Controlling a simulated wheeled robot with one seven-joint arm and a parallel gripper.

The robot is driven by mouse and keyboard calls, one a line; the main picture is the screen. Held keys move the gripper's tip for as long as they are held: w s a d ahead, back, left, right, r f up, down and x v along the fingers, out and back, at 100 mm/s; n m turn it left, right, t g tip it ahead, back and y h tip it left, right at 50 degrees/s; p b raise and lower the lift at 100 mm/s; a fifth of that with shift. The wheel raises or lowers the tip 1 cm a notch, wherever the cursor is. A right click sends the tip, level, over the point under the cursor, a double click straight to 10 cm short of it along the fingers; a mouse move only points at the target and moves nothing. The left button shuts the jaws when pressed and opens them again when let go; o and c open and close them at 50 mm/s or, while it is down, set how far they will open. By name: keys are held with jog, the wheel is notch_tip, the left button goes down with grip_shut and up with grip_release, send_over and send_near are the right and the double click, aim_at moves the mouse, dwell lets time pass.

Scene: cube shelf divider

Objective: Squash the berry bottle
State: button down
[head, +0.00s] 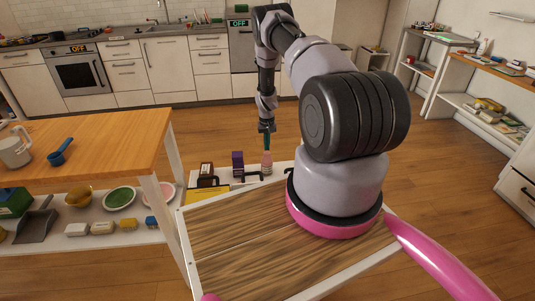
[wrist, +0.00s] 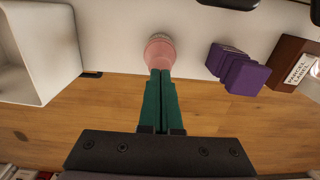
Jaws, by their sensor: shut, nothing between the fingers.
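The berry bottle, taken to be the pink bottle (head: 266,165), stands upright on a low white shelf. It also shows in the wrist view (wrist: 158,50), seen from above with a paler, greyish top. My gripper (head: 267,146) points down right over the bottle. In the wrist view its green fingers (wrist: 160,73) are together with nothing between them. Their tips overlap the near side of the bottle's top; I cannot tell whether they touch it. The bottle's lower part is hidden in the wrist view.
Purple boxes (wrist: 245,73) stand right of the bottle in the wrist view, beside a brown parcel box (wrist: 293,62). A white open bin (wrist: 40,50) is at the left. A wooden table (head: 90,140) stands left in the head view. Open floor lies beyond the shelf.

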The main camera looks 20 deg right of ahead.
notch_tip(320, 180, up, 10)
jog(key=shift+f, duration=0.25)
dwell(0.5)
